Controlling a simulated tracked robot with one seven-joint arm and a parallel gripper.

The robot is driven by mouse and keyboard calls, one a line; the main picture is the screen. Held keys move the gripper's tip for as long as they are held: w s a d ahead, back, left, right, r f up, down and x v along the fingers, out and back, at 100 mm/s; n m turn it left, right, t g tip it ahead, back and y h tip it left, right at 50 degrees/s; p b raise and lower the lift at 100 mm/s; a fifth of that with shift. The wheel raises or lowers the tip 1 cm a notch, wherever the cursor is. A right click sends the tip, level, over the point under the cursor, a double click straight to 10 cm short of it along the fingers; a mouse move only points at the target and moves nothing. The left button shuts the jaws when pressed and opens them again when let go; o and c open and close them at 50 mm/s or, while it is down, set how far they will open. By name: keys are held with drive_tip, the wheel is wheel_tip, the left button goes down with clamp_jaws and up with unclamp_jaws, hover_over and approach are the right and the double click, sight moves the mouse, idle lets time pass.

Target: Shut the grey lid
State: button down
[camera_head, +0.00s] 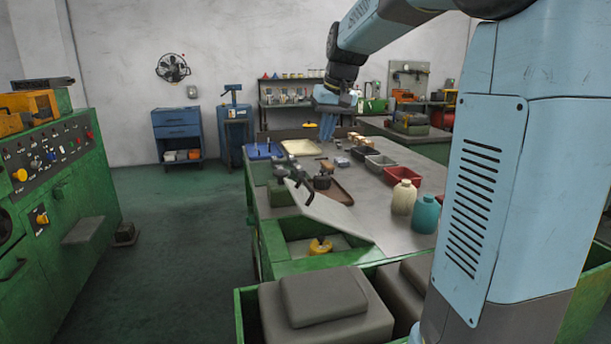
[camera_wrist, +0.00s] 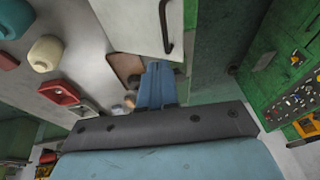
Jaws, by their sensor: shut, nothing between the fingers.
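The grey lid (camera_head: 333,212) stands tilted open at the near left of the workbench, over a green-walled compartment. A dark handle shows on its left side, partly mixed with dark items behind it. In the wrist view the lid (camera_wrist: 128,18) is a pale panel at the top, with a black curved handle (camera_wrist: 165,28) at its edge. My gripper (camera_head: 326,138) is above the far part of the bench, beyond the lid and apart from it. Its blue fingers (camera_wrist: 157,68) are shut and empty, pointing toward the bench in the wrist view.
A yellow object (camera_head: 320,246) sits in the open compartment. A cream bottle (camera_head: 403,198) and a teal bottle (camera_head: 425,215) stand right of the lid. A red tray (camera_head: 403,175) and several small parts lie behind. Open floor (camera_head: 185,230) is at left.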

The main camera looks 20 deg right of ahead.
drive_tip(key=shift+w+a+x, duration=0.15)
drive_tip(key=shift+x, duration=2.25)
drive_tip(key=shift+w+a+x, duration=0.1)
drive_tip(key=shift+x, duration=2.35)
drive_tip(key=shift+w+a+x, duration=0.15)
drive_tip(key=shift+x, duration=2.25)
drive_tip(key=shift+r, duration=0.15)
